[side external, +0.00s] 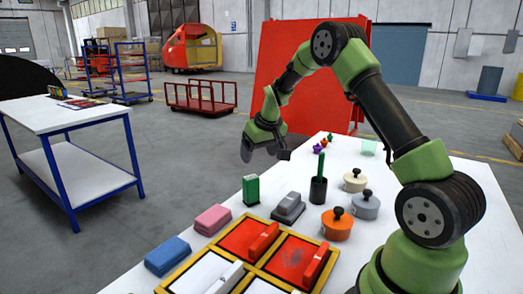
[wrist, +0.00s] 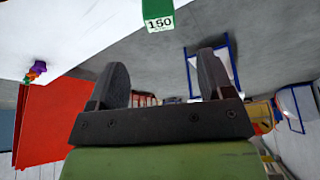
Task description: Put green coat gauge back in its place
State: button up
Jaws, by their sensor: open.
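The green coat gauge (side external: 250,190) stands upright on the white table near its left edge. In the wrist view the gauge (wrist: 158,14) shows at the top edge, partly cut off, with a white label reading 150. My gripper (side external: 267,148) hangs in the air above and beyond the gauge, apart from it. In the wrist view my gripper (wrist: 163,78) has its two dark fingers spread wide with nothing between them. I cannot tell which spot is the gauge's place.
On the white table (side external: 228,232) are a pink block (side external: 213,219), a blue block (side external: 168,256), a grey block (side external: 288,208), a dark cup (side external: 318,190) with a green stick, knobbed weights (side external: 337,224) and a yellow-framed tray (side external: 258,275). Small coloured pieces (side external: 329,143) lie at the far end.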

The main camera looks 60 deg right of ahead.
jog(key=s+a+r+t+y, duration=0.1)
jog(key=s+a+r, duration=0.4)
jog(key=a+r, duration=0.2)
jog(key=s+a+r+t, duration=0.1)
jog(key=s+a+r, duration=0.3)
jog(key=a+r, duration=0.3)
jog(key=s+a+y, duration=0.1)
jog(key=s+a, duration=0.3)
jog(key=s, duration=0.3)
jog(key=s+a+t+y, duration=0.1)
jog(key=s+a, duration=0.3)
jog(key=s, duration=0.4)
jog(key=shift+a+r+n+y, duration=0.25)
jog(key=shift+r+n+y, duration=0.05)
jog(key=shift+r+y, duration=0.1)
